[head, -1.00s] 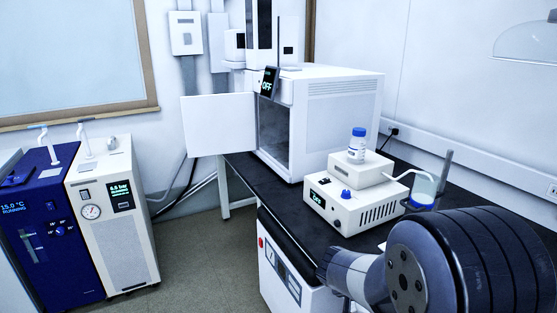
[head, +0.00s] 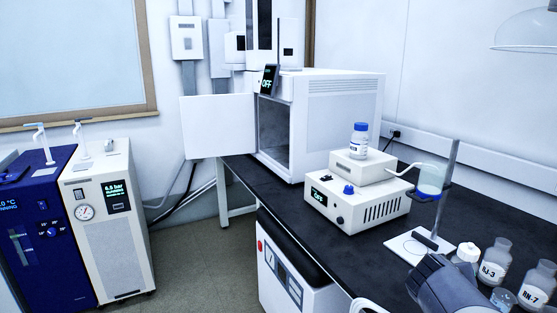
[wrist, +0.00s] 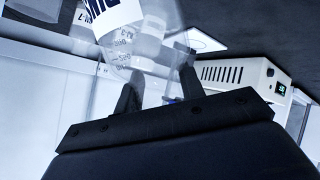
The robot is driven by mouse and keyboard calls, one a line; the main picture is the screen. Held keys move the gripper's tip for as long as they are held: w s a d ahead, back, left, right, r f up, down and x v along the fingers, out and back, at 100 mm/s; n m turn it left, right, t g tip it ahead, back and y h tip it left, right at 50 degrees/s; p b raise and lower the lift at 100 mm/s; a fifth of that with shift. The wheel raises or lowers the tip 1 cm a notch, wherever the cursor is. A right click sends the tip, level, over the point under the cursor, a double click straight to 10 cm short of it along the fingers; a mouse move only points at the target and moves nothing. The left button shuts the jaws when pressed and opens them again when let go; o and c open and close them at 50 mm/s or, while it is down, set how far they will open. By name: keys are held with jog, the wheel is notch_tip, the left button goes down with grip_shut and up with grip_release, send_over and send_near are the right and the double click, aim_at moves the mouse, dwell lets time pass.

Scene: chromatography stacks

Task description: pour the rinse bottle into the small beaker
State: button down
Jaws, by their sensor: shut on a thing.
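In the wrist view my gripper (wrist: 158,88) is shut on a clear bottle (wrist: 150,58) with graduation marks and a white label in dark letters. The label is cut off by the frame, but I take it as the rinse bottle. In the head view my gripper's fingers are hidden behind my arm at the lower right. A small clear glass vessel (head: 502,298), which may be the small beaker, stands at the bottom edge beside my arm. A white-capped bottle (head: 467,252) shows just behind my arm; I cannot tell if it is the held one.
Clear bottles labelled RJ-3 (head: 494,264) and RN-7 (head: 534,288) stand close by at the right. A stand (head: 445,190) holds a vessel of bluish liquid behind them. A white instrument (head: 355,205) carries a blue-capped bottle (head: 358,140).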

jog(key=s+d+r+t+h, duration=0.1)
jog(key=s+d+r+t, duration=0.1)
jog(key=d, duration=0.7)
jog(key=s+d+r+m+t+h, duration=0.1)
jog(key=s+d+r, duration=0.3)
jog(key=d, duration=0.5)
jog(key=shift+t, duration=0.5)
jog(key=shift+s+a, duration=0.15)
